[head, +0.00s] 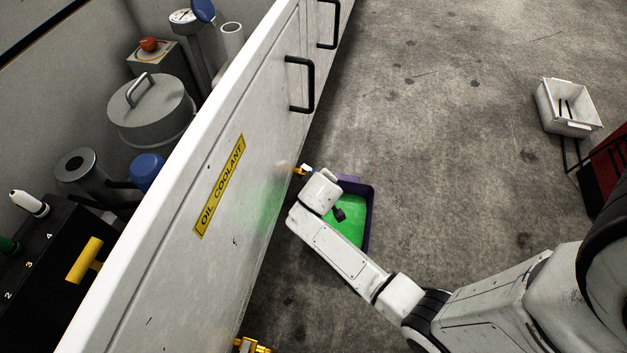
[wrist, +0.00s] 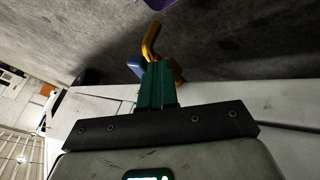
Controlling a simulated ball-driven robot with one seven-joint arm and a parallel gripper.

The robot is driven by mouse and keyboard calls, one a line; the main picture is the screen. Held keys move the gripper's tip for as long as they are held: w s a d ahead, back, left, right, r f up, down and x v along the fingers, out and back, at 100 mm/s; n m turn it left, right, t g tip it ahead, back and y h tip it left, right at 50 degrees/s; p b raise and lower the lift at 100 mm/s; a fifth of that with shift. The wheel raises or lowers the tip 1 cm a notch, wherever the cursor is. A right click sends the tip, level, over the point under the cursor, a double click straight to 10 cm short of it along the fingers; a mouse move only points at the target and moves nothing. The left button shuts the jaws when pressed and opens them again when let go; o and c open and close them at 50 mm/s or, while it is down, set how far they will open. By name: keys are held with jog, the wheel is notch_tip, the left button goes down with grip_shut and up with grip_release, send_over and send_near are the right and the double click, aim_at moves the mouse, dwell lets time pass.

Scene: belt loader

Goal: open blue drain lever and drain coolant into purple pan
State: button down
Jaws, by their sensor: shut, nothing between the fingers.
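The purple pan (head: 369,215) lies on the floor beside the white side panel, with a bright green surface that looks like coolant. A small part of it shows at the top of the wrist view (wrist: 152,3). A yellow drain fitting (head: 301,170) sticks out low from the panel near the pan. In the wrist view its yellow bent pipe (wrist: 151,38) stands just beyond my green fingers. A blue part, seemingly the lever (wrist: 134,65), shows beside my fingertips. My gripper (wrist: 157,68) is shut and empty, close to the fitting; whether it touches the lever is unclear.
The panel carries a yellow OIL COOLANT label (head: 219,187) and black handles (head: 308,85). Another yellow fitting (head: 252,346) shows at the bottom edge. A white bin (head: 552,108) stands far right near a red object (head: 606,165). The middle floor is clear.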

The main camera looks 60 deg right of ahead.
jog(key=shift+s+d+p, duration=0.25)
jog(key=shift+d+p, duration=0.3)
jog(key=shift+d, duration=0.2)
jog(key=shift+s+d+p, duration=0.25)
jog(key=shift+d+p, duration=0.3)
jog(key=shift+d, duration=0.25)
jog(key=shift+s+d+r, duration=0.1)
jog(key=shift+d, duration=0.05)
